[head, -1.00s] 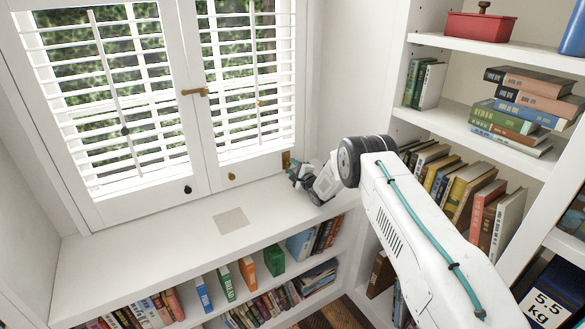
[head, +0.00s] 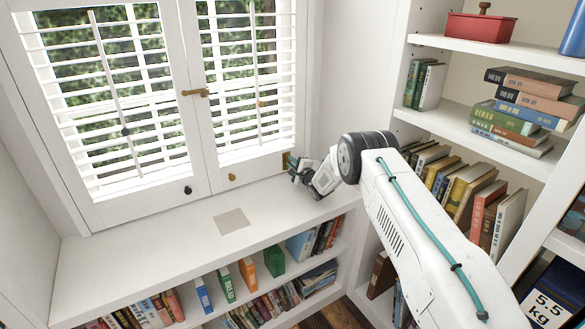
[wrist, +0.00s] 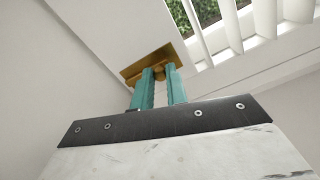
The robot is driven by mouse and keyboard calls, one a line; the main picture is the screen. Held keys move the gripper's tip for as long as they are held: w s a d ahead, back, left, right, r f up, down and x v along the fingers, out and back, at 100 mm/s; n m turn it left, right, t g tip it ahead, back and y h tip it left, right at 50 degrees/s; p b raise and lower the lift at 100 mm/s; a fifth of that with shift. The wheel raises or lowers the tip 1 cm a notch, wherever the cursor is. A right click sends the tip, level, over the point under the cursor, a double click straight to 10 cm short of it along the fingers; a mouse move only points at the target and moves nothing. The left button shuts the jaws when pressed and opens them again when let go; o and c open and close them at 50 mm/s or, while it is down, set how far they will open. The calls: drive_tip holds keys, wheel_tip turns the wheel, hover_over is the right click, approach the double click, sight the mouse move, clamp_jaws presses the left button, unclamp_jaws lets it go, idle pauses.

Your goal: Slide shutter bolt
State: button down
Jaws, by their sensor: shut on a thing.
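The shutter bolt shows as a brass plate (head: 285,161) at the lower right corner of the right shutter (head: 225,160). In the wrist view the brass plate (wrist: 151,63) lies just beyond my fingertips, on the white shutter frame. My gripper (head: 294,170) is at the plate, its teal fingers pointing toward it from the right. In the wrist view my gripper (wrist: 159,76) is shut on the bolt's small brass knob (wrist: 161,69), which is mostly hidden between the fingers.
A brass latch (head: 195,92) joins the two shutters. A dark knob (head: 187,190) and a brass knob (head: 231,177) sit on their lower rails. The white sill (head: 150,245) is clear except for a flat beige square (head: 231,221). Bookshelves (head: 455,120) stand close on the right.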

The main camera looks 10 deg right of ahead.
drive_tip(key=c, duration=1.4)
unclamp_jaws()
drive_tip(key=shift+r, duration=0.3)
drive_tip(key=shift+f, duration=0.1)
drive_tip(key=shift+v, duration=3.9)
